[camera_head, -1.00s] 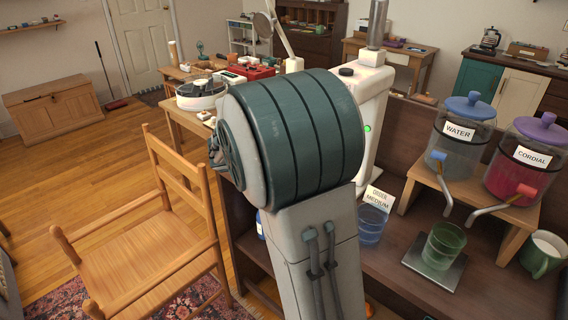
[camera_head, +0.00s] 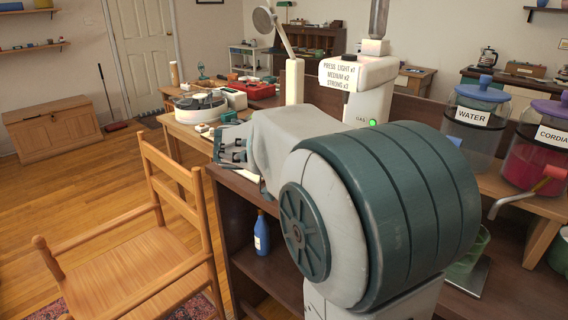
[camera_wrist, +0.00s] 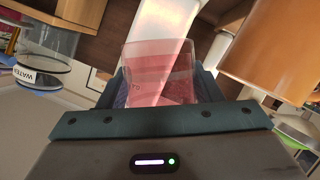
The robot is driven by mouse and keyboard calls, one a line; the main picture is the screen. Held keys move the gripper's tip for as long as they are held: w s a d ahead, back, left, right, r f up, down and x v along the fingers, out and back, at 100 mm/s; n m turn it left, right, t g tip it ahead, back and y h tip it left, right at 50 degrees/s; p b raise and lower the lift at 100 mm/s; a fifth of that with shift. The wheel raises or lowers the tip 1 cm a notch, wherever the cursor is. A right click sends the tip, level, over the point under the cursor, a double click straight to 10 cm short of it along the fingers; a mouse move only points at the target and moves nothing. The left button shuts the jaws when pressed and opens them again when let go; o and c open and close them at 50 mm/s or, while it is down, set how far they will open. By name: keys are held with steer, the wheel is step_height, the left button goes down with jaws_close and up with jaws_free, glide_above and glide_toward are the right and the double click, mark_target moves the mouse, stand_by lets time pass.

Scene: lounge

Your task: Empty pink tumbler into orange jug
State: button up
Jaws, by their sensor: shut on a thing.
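My gripper (camera_wrist: 163,86) is shut on the pink tumbler (camera_wrist: 160,62), a see-through pink cup between its two dark fingers in the wrist view. I cannot tell how full the tumbler is. The orange jug (camera_wrist: 278,45) shows large at the upper right of the wrist view, close beside the tumbler and apart from it in the picture. Neither the tumbler nor the jug shows in the head view, where my arm blocks much of the counter.
The water dispenser (camera_head: 475,120) and cordial dispenser (camera_head: 538,145) stand on a wooden stand at right. A green tumbler (camera_head: 470,250) is partly hidden by my arm. A white press machine (camera_head: 365,85) stands behind. A blue bottle (camera_head: 262,235) is on a shelf below, and a wooden chair (camera_head: 165,230) stands at left.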

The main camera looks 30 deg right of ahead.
steer(key=shift+s+d+f+m+t+b, duration=0.15)
steer(key=shift+f+b, duration=0.25)
steer(key=shift+b, duration=0.45)
steer(key=shift+s+f+m+t+b, duration=0.15)
steer(key=shift+f+b, duration=0.3)
steer(key=shift+b, duration=0.45)
steer(key=shift+s+d+f+m+b, duration=0.15)
steer(key=shift+f+b, duration=0.25)
steer(key=shift+b, duration=0.45)
steer(key=f+b, duration=0.1)
steer(key=b, duration=0.1)
steer(key=f+m+b, duration=0.1)
steer(key=b, duration=0.2)
steer(key=s+f+t+b, duration=0.1)
steer(key=b, duration=0.1)
steer(key=shift+s+d+f+m+y+b, duration=0.1)
steer(key=shift+f+m+y+b, duration=0.15)
steer(key=shift+f+y+b, duration=0.15)
steer(key=b, duration=0.1)
steer(key=m+b, duration=0.1)
steer(key=b, duration=0.1)
steer(key=shift+s+d+f+t+b, duration=0.15)
steer(key=shift+s+f+t+b, duration=0.05)
steer(key=shift+s+t+b, duration=0.15)
steer(key=shift+s+r+b, duration=0.1)
steer(key=shift+b, duration=0.3)
steer(key=shift+r, duration=0.15)
steer(key=shift+r+p, duration=1.4)
steer(key=shift+r, duration=1)
